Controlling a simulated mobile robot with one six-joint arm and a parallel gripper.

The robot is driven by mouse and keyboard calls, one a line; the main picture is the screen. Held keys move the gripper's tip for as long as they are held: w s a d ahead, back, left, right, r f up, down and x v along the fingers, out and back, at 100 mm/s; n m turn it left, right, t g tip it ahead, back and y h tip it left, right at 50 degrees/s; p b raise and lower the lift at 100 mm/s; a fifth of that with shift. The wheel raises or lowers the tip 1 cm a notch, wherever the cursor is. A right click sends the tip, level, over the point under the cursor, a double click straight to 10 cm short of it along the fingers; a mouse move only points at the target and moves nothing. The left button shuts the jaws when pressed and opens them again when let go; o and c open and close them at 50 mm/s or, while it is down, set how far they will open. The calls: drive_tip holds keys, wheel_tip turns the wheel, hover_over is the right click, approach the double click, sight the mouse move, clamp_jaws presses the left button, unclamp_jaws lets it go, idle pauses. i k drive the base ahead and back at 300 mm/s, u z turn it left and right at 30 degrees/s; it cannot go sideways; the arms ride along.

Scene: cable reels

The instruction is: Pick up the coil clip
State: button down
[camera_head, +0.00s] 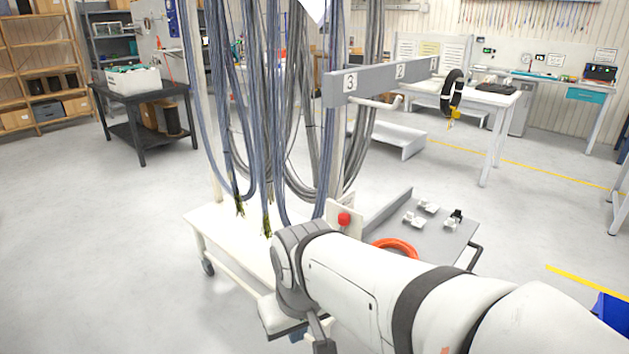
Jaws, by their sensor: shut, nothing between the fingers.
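Several small white and grey clip-like pieces (427,207) lie apart on the grey top of a low cart (445,238), right of centre. One of them (452,222) has a dark part. I cannot tell which piece is the coil clip. A small yellow piece (454,113) also hangs at the bottom of a black coil (452,90) on the numbered rail. My white arm crosses the lower right, in front of the cart. Its fingertips are not visible; the end of the arm is hidden or below the frame.
Blue and grey cable bundles (297,100) hang over a white wheeled base (225,228). A grey rail (372,83) carries numbers. An orange ring (396,246) lies on the cart, partly behind my arm. A red knob (344,219) stands nearby. Open floor lies left and right.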

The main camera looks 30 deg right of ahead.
sight(449, 222)
drive_tip(key=z, duration=1.65)
